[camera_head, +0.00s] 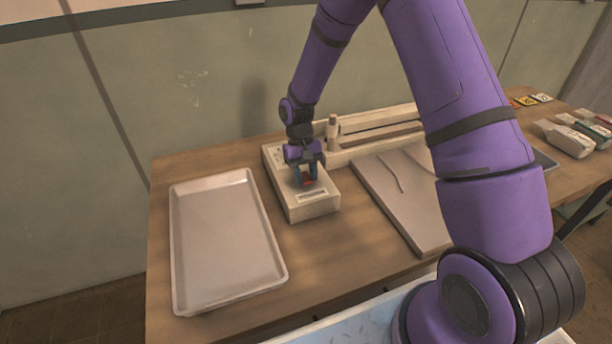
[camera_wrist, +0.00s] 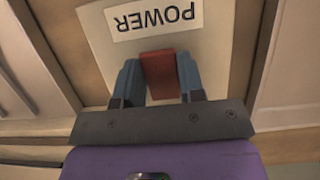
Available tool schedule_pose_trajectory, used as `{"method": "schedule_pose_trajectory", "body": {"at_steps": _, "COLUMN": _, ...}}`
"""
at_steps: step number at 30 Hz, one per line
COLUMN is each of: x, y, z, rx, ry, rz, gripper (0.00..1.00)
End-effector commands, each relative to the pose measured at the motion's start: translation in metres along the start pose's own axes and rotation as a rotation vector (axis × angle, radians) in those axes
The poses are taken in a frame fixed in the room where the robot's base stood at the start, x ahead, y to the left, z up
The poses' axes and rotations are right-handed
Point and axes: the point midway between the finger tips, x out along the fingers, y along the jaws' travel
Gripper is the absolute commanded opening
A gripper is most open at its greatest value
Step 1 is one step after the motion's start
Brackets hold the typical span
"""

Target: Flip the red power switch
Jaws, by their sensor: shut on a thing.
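The red power switch (camera_wrist: 159,73) sits on the top of a cream box (camera_head: 308,210), below a label reading POWER (camera_wrist: 154,18) that appears upside down in the wrist view. My gripper (camera_head: 306,177) reaches down onto the box from above. In the wrist view its two blue fingers (camera_wrist: 159,80) stand on either side of the red switch and are shut on it. In the head view only a little of the red switch (camera_head: 309,181) shows between the fingers. I cannot tell which way the switch is tilted.
The box stands on a wooden table (camera_head: 330,245). An empty metal tray (camera_head: 222,240) lies to its left. A grey flat board (camera_head: 405,205) lies to its right, and a long cream device (camera_head: 375,135) is behind. Several small items lie at the far right.

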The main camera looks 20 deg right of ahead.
Motion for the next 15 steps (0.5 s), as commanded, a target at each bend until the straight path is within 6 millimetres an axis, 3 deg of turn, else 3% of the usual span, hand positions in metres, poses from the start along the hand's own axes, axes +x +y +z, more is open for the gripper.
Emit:
{"method": "schedule_pose_trajectory", "body": {"at_steps": 11, "x": -0.0006, "y": 0.0002, "z": -0.0006, "rx": 0.001, "ry": -0.023, "rz": -0.001, "gripper": 0.12}}
{"method": "schedule_pose_trajectory", "body": {"at_steps": 12, "x": -0.0006, "y": 0.0002, "z": -0.0006, "rx": 0.001, "ry": -0.023, "rz": -0.001, "gripper": 0.38}}
{"method": "schedule_pose_trajectory", "body": {"at_steps": 15, "x": -0.0006, "y": 0.0002, "z": -0.0005, "rx": 0.001, "ry": -0.023, "rz": -0.001, "gripper": 0.61}}
